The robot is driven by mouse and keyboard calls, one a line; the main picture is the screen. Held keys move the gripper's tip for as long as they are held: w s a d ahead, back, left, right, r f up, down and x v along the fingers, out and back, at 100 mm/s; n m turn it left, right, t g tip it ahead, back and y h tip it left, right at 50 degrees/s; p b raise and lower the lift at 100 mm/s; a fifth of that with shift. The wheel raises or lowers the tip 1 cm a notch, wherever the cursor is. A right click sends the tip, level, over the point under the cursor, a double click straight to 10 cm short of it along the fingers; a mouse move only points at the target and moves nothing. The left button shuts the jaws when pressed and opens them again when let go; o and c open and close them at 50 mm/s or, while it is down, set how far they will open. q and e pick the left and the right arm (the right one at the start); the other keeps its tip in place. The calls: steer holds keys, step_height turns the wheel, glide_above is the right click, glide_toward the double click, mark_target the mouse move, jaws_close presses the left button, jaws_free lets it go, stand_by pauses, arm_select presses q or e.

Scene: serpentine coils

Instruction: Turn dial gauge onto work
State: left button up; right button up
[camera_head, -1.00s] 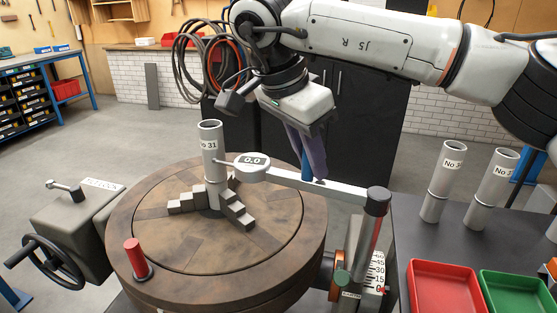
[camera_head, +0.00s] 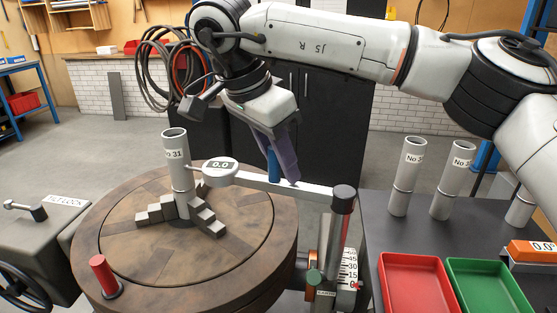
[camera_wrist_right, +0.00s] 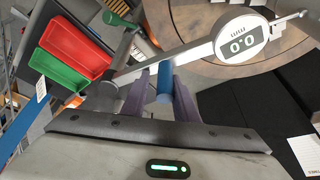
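The dial gauge (camera_head: 220,171) is a round white-grey head reading 0.0 on a pale bar (camera_head: 315,189) that runs to a dark-capped post (camera_head: 343,205). A blue peg (camera_head: 273,166) stands up from the bar. My right gripper (camera_head: 291,178) points down at the peg. In the wrist view the peg (camera_wrist_right: 164,85) lies between its two purple fingers (camera_wrist_right: 161,80); I cannot tell whether they press on it. The gauge also shows there (camera_wrist_right: 241,42). My left gripper is not in view.
Stepped grey blocks (camera_head: 210,220) surround the tube's foot. A red knob (camera_head: 104,275) stands at the table's front left. A red tray (camera_head: 415,285), a green tray (camera_head: 490,285) and more grey tubes (camera_head: 407,178) are on the dark bench at right. An angle scale (camera_head: 350,270) sits below the post.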

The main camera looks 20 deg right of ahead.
steer(key=shift+s+d+f, duration=0.1)
steer(key=shift+s+f, duration=0.1)
steer(key=p+v, duration=0.1)
steer(key=v, duration=0.9)
steer(key=shift+w+r, duration=0.15)
steer(key=shift+r, duration=0.2)
